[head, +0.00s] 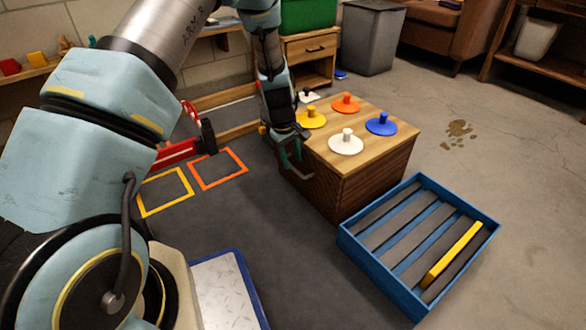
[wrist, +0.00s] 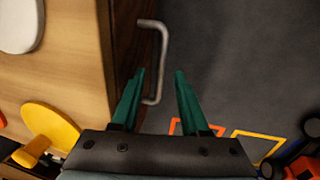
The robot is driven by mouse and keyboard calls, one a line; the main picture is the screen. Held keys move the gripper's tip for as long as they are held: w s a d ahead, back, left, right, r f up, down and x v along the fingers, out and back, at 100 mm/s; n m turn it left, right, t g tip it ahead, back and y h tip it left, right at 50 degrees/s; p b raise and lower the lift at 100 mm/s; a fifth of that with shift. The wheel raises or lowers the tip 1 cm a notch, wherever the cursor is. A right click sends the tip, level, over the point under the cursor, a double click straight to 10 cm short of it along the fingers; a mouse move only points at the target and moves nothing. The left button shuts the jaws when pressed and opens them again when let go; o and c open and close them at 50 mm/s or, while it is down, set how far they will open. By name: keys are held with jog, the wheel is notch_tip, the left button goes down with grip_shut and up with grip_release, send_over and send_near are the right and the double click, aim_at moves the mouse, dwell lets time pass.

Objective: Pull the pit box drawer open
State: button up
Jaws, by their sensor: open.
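The pit box (head: 378,168) is a wooden cabinet with a light top and darker sides. Its drawer front (wrist: 128,40) shows at a steep angle in the wrist view, and I see no gap that marks the drawer as pulled out. A grey bar handle (wrist: 163,60) stands out from that front. My gripper (head: 291,160) is open beside the box's left side, its green fingers pointing down. In the wrist view my gripper (wrist: 160,74) has the handle's lower part between its two fingers in the picture. I cannot tell whether either finger touches it.
Several knobbed discs, including a blue one (head: 381,123), sit on the box top. A blue slotted tray (head: 350,247) with a yellow bar stands on the floor at right. A red racecar (head: 178,152) and floor squares in orange (head: 193,180) and yellow lie left. Dark mat in front is mostly clear.

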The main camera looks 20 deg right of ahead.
jog(key=shift+w+d+f+b, duration=0.1)
jog(key=shift+f+b, duration=0.05)
jog(key=shift+f, duration=0.4)
jog(key=shift+d+f+b, duration=0.1)
jog(key=shift+f+b, duration=0.05)
jog(key=shift+f, duration=0.35)
grip_shut()
dwell(0.7)
